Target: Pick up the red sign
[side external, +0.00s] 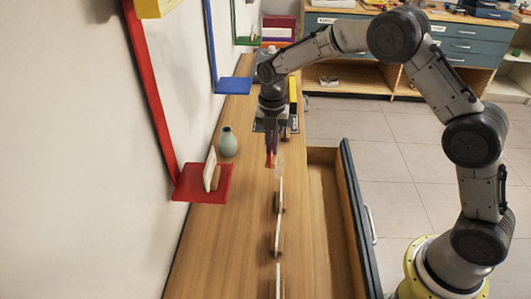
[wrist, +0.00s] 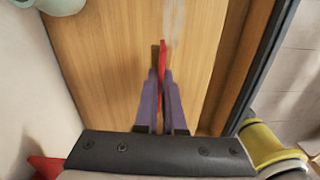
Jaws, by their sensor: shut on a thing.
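The red sign (wrist: 163,62) shows edge-on as a thin red strip between the two purple fingers of my gripper (wrist: 160,90) in the wrist view. My gripper is shut on it. In the side view the red sign (side external: 270,159) is a small red piece under my gripper (side external: 271,146), which points down over the wooden counter top (side external: 245,245). A small wooden piece lies against the sign in the wrist view. I cannot tell whether the sign touches the counter.
Several pale upright signs (side external: 277,232) stand in a row along the counter nearer the camera. An open drawer (side external: 322,205) juts out on the right. A green vase (side external: 228,143) stands near the wall. A red shelf (side external: 190,190) holds a white sign (side external: 210,169); a blue shelf (side external: 233,86) is farther back.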

